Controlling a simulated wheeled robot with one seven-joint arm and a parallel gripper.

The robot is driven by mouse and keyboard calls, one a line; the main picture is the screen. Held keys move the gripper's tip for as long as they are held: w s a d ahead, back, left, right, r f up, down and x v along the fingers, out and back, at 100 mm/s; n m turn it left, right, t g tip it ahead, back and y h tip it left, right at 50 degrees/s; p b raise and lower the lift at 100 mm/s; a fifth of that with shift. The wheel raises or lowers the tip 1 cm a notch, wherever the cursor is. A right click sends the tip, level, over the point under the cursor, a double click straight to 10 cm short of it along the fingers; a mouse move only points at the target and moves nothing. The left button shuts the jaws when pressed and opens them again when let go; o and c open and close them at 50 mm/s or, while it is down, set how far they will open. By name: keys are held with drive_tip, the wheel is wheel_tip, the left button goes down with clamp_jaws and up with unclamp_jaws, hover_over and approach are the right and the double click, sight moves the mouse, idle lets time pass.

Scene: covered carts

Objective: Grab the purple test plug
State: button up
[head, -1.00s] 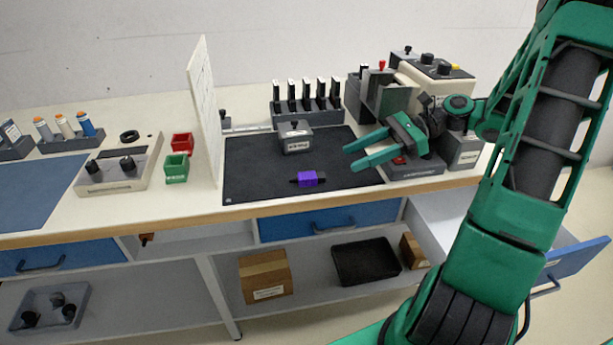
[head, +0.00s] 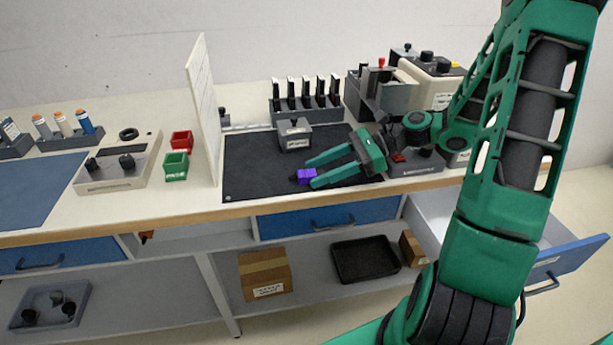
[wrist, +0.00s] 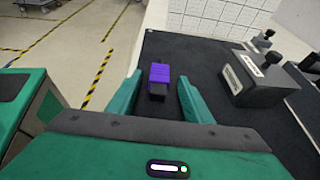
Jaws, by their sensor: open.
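The purple test plug (head: 305,176) lies on the black mat (head: 250,165) near its front edge, partly hidden by a finger in the head view. In the wrist view the plug (wrist: 160,74) has a ribbed purple body and a dark end, and it sits ahead between the two fingers. My gripper (head: 312,173) is open, with its green fingers low over the mat and their tips near the plug. In the wrist view the gripper (wrist: 158,88) shows a gap on both sides of the plug, with no contact visible.
A grey block with a knob (head: 295,135) stands on the mat behind the plug. A white upright panel (head: 206,110) is left of the mat. A rack of several black-and-white modules (head: 305,100) stands behind. An open drawer (head: 565,262) juts out at right.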

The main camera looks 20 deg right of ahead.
drive_tip(key=c, duration=1.1)
